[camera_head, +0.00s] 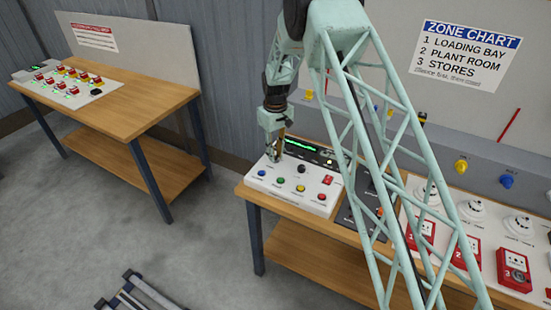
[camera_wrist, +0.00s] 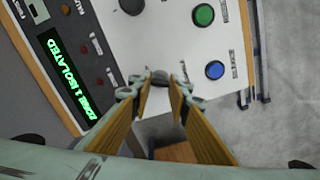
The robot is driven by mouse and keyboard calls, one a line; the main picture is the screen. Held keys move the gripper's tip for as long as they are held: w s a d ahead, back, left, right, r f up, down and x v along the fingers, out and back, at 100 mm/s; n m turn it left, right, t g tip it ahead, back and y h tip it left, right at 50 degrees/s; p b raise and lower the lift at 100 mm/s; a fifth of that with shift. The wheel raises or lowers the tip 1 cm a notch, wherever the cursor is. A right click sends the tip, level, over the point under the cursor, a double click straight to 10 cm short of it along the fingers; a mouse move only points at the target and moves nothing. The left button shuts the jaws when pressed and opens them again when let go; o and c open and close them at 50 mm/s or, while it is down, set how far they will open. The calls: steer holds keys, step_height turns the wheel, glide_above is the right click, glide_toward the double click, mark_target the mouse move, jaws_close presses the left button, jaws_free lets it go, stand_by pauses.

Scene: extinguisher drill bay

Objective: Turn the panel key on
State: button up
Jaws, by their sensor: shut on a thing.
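The white control panel (camera_head: 283,189) stands on the left end of the wooden bench, and its face also fills much of the wrist view (camera_wrist: 200,55). My gripper (camera_head: 274,156) is down at the panel's left end. In the wrist view my fingertips (camera_wrist: 160,84) are closed on a small dark key (camera_wrist: 159,76) on the panel face. Most of the key is hidden between the fingers, so its turn position cannot be told. The green display (camera_wrist: 68,75) reads "ZONE 1 ISOLATED".
A black knob (camera_head: 301,169), a green button (camera_wrist: 204,15) and a blue button (camera_wrist: 215,70) sit near my gripper. Red call points (camera_head: 514,268) and white detectors stand farther right. A second bench (camera_head: 130,108) stands at left, with open floor between.

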steer(key=m+b, duration=0.2)
steer(key=m, duration=0.1)
steer(key=shift+f+m, duration=0.1)
steer(key=shift+m, duration=0.3)
steer(key=shift+m+b, duration=0.75)
steer(key=shift+m, duration=0.65)
steer(key=o, duration=0.9)
steer(key=shift+r, duration=0.25)
steer(key=shift+r, duration=5.9)
